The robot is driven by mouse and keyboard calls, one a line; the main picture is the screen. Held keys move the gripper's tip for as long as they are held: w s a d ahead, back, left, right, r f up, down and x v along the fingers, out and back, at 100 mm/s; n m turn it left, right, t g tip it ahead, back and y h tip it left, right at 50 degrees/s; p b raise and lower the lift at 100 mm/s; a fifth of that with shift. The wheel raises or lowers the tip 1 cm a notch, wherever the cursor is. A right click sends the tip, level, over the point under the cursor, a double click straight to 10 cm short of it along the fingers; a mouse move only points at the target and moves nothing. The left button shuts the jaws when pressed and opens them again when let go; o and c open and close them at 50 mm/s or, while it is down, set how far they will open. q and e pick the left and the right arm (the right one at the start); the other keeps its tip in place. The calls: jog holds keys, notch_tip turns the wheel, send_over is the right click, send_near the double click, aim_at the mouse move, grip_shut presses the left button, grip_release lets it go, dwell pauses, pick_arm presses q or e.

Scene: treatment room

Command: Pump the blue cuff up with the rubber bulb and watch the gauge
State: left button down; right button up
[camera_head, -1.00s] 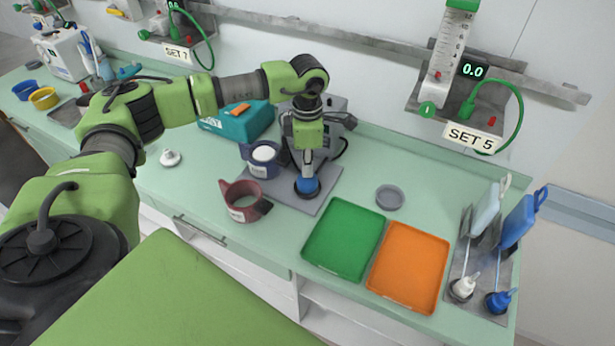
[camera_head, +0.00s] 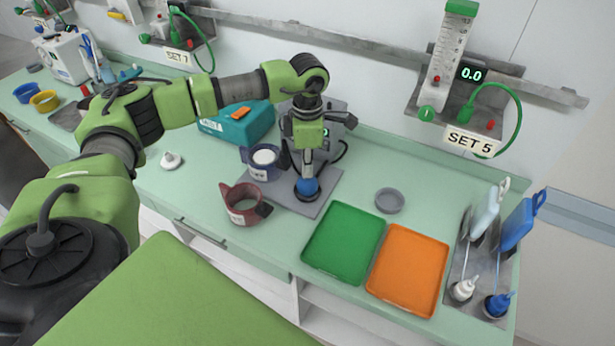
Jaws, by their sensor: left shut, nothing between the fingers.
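The blue cuff (camera_head: 519,223) stands in a grey rack at the far right of the bench. A blue rubber bulb (camera_head: 498,304) with a nozzle-like tip sits in front of it in the same rack. The gauge display (camera_head: 470,73) on the wall above the SET 5 label reads 0.0. My left gripper (camera_head: 307,178) points down over a grey plate at mid-bench, well left of the cuff and bulb. It is shut and empty, right above or touching a round blue piece (camera_head: 307,189); contact is unclear. My right gripper is out of view.
A green tray (camera_head: 343,244) and an orange tray (camera_head: 408,270) lie between my left gripper and the rack. A red mug (camera_head: 240,204), a blue mug (camera_head: 262,163) and a device stand close by the gripper. A white cuff (camera_head: 487,213) and white bulb (camera_head: 464,289) share the rack.

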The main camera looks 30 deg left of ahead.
pick_arm(q)
jog(key=shift+f, duration=0.1)
jog(key=shift+f+b, duration=0.9)
jog(key=shift+f, duration=0.15)
jog(key=shift+r+p, duration=0.65)
jog(key=shift+r, duration=0.5)
jog(key=shift+f+b, duration=0.95)
jog(key=shift+f, duration=0.25)
jog(key=shift+r+p, duration=0.75)
jog(key=shift+r, duration=0.45)
notch_tip(320, 180, up, 7)
jog(key=p, duration=0.4)
